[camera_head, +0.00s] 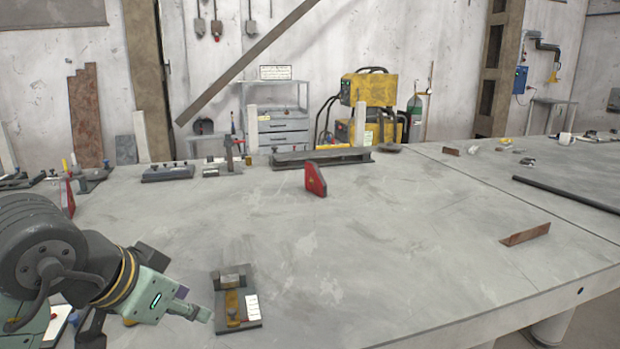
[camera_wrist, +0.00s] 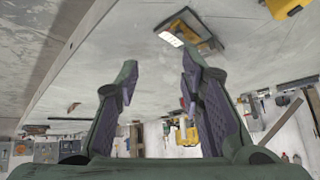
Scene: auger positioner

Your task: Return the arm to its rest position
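My gripper (camera_head: 197,313) is at the lower left in the head view, low over the grey table. Its fingers are spread with nothing between them in the wrist view (camera_wrist: 158,75). A small dark fixture (camera_head: 236,322) with a yellow-brown part and a white label lies on the table just right of my fingertips. It also shows at the top of the wrist view (camera_wrist: 208,44), beyond the fingers. I cannot tell from the head view whether the fingers touch it; the wrist view shows a gap.
The grey table (camera_head: 400,240) is largely clear in the middle. A red magnet-like block (camera_head: 315,180), a long dark bar fixture (camera_head: 322,157) and a rusty angle piece (camera_head: 525,234) stand on it. Smaller fixtures (camera_head: 167,173) line the back left. A dark rod (camera_head: 565,193) lies at right.

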